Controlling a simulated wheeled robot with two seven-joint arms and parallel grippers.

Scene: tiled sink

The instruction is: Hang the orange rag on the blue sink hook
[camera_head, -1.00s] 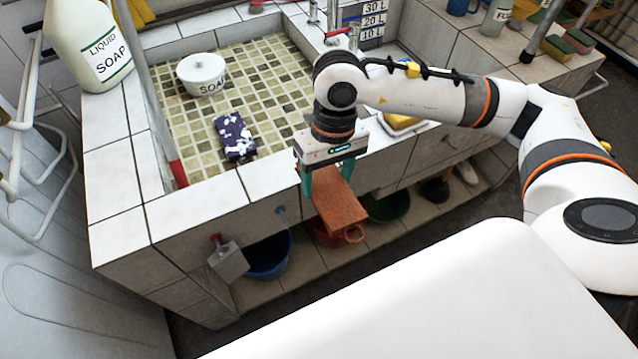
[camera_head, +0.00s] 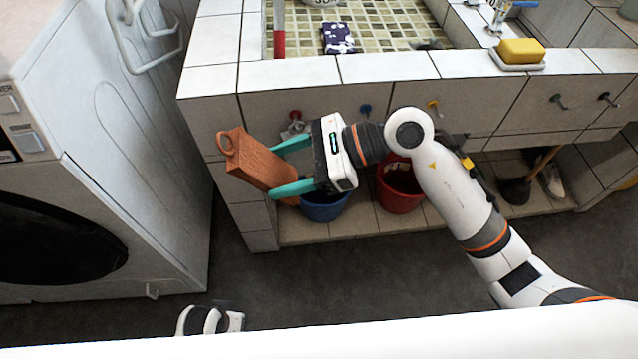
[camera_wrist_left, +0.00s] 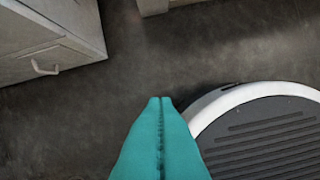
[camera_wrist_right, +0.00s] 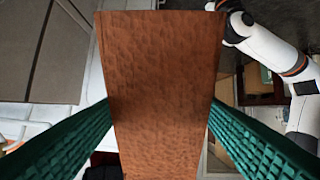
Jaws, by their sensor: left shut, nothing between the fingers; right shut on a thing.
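My right gripper (camera_head: 283,167) is shut on the orange rag (camera_head: 257,160). The rag is a folded brown-orange block with a loop at its far end, which points left in the head view. It is held in front of the sink's left front corner. The rag (camera_wrist_right: 160,90) fills the middle of the right wrist view between the teal fingers. The blue hook (camera_head: 366,109) is on the sink's tiled front, right of the right gripper and apart from the rag. My left gripper (camera_wrist_left: 160,102) is shut and empty above the dark floor.
A red hook (camera_head: 295,115), a yellow hook (camera_head: 433,105) and darker hooks line the same front. A blue bucket (camera_head: 325,207) and a red bucket (camera_head: 400,188) stand on the lower shelf. A washing machine (camera_head: 100,190) stands left. A yellow sponge (camera_head: 521,50) lies on the rim.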

